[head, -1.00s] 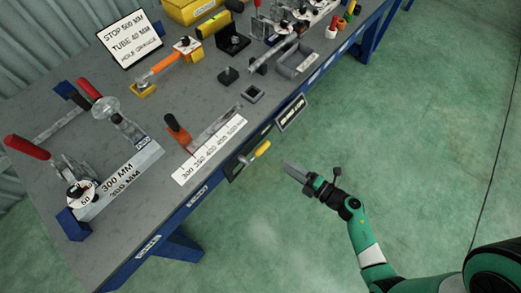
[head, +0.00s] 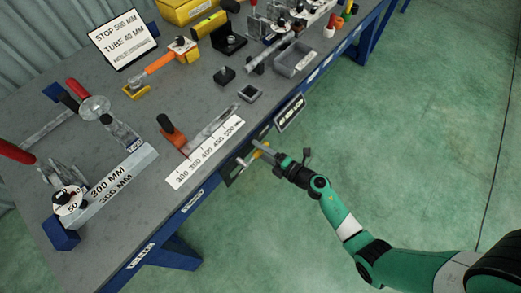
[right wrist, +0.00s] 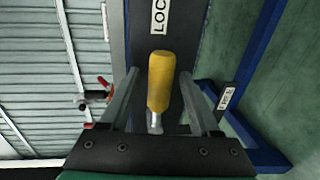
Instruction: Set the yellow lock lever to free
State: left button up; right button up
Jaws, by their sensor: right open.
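The yellow lock lever (head: 250,158) sits on a dark plate at the bench's front edge, below the ruler scale. In the right wrist view its yellow handle (right wrist: 160,82) stands between the two fingers, with a pale metal shank below it. My right gripper (head: 257,145) is at the lever and partly covers it in the head view. Its fingers (right wrist: 158,95) are apart, one on each side of the handle, with a gap to each. My left gripper is not in view.
The grey bench top (head: 150,95) carries a white ruler scale (head: 205,155), an orange stop with a black knob (head: 172,132), and clamps with red handles. A small black label plate (head: 290,112) hangs from the front edge, close to my right gripper. The green floor in front is clear.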

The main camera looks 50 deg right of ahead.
grip_shut()
dwell(1.3)
